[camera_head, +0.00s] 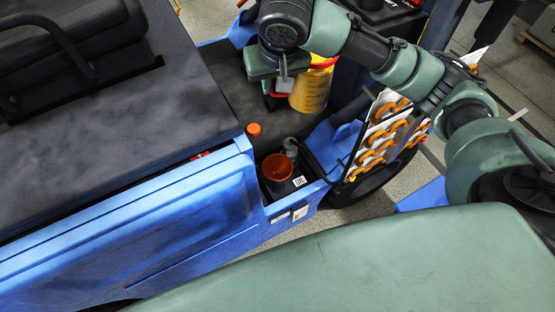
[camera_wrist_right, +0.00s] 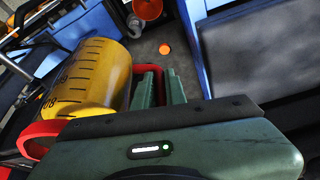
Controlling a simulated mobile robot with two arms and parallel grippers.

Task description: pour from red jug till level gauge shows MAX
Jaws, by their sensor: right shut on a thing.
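A yellow jug with dark scale marks and red rim and handle (camera_head: 311,92) is held above the dark floor of the blue vehicle's tray. My right gripper (camera_head: 283,84) is shut on its red handle; the jug also shows in the wrist view (camera_wrist_right: 88,78), beside my fingers (camera_wrist_right: 158,88). A dark container with an orange-red funnel-like mouth (camera_head: 278,167) stands at the tray's near corner, apart from the jug. The mouth also shows at the wrist view's top (camera_wrist_right: 148,8). I cannot make out a level gauge or a MAX mark. My left gripper is not in view.
An orange cap (camera_head: 254,130) and a grey fitting (camera_head: 290,148) stand near the container. A rack with orange hooks (camera_head: 384,132) is to its right, above a black wheel. A dark seat-like deck (camera_head: 110,100) and blue side panel (camera_head: 140,225) lie left.

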